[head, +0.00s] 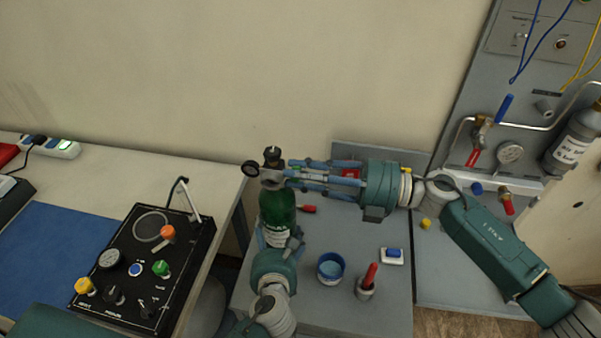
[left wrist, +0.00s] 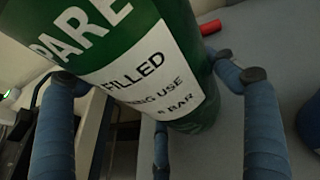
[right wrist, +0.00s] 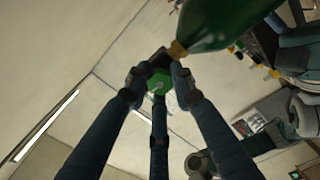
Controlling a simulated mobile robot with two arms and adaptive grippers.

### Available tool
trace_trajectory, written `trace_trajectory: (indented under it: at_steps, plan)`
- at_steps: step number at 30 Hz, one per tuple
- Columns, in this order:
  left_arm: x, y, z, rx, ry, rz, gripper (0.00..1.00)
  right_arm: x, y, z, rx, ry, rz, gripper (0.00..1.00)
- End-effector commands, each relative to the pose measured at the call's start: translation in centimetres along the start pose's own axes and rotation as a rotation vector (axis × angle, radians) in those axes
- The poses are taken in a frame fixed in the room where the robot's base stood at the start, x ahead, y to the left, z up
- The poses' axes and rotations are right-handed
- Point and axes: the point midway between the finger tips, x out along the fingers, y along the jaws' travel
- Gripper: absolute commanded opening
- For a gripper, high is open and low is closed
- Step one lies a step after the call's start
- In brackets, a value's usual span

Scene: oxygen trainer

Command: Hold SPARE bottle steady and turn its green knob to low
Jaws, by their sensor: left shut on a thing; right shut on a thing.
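The green SPARE bottle (head: 277,208) stands upright on the grey bench, with a dark valve top and a small round gauge (head: 250,169). My left gripper (head: 277,238) is shut around its lower body. In the left wrist view the bottle (left wrist: 155,60) shows its white label between the fingers. My right gripper (head: 287,176) comes in from the right at the valve, its fingers closed on the green knob (right wrist: 160,83), seen in the right wrist view. The fingers hide the knob in the head view. Its setting cannot be read.
On the bench are a blue cup (head: 330,268), a red-handled item in a holder (head: 367,281) and a blue-buttoned box (head: 392,256). A black control panel (head: 140,268) lies on the left table. A wall panel with valves (head: 510,153) is at right.

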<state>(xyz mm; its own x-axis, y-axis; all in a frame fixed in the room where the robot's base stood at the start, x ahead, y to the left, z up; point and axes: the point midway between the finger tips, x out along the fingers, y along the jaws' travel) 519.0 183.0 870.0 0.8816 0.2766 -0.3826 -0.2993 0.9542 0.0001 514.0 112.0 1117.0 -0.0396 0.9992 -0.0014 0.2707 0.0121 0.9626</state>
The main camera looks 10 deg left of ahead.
Motion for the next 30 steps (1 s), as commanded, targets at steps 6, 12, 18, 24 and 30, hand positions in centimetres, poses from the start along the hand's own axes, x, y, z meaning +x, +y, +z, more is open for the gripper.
trace_trajectory:
  at_steps: [6,12,18,24,30]
  plan:
    - [0.1,0.1,0.0,-0.009,0.002,0.002,0.27,0.1,-0.5,-0.3,0.007,0.008,-0.007,0.0]
    - [0.1,0.1,0.0,-0.009,0.002,0.002,0.27,0.1,-0.4,-0.3,0.006,0.008,-0.007,0.33]
    - [0.1,0.1,0.0,-0.005,0.001,0.001,0.27,0.0,-0.2,-0.2,0.004,0.005,-0.003,0.43]
    - [0.1,0.0,0.0,-0.002,0.0,0.0,0.27,-0.3,-0.1,-0.1,0.003,0.002,-0.001,0.43]
    - [0.1,0.0,0.0,-0.001,0.0,0.0,0.27,-3.2,-0.2,0.0,0.003,-0.002,-0.003,0.43]
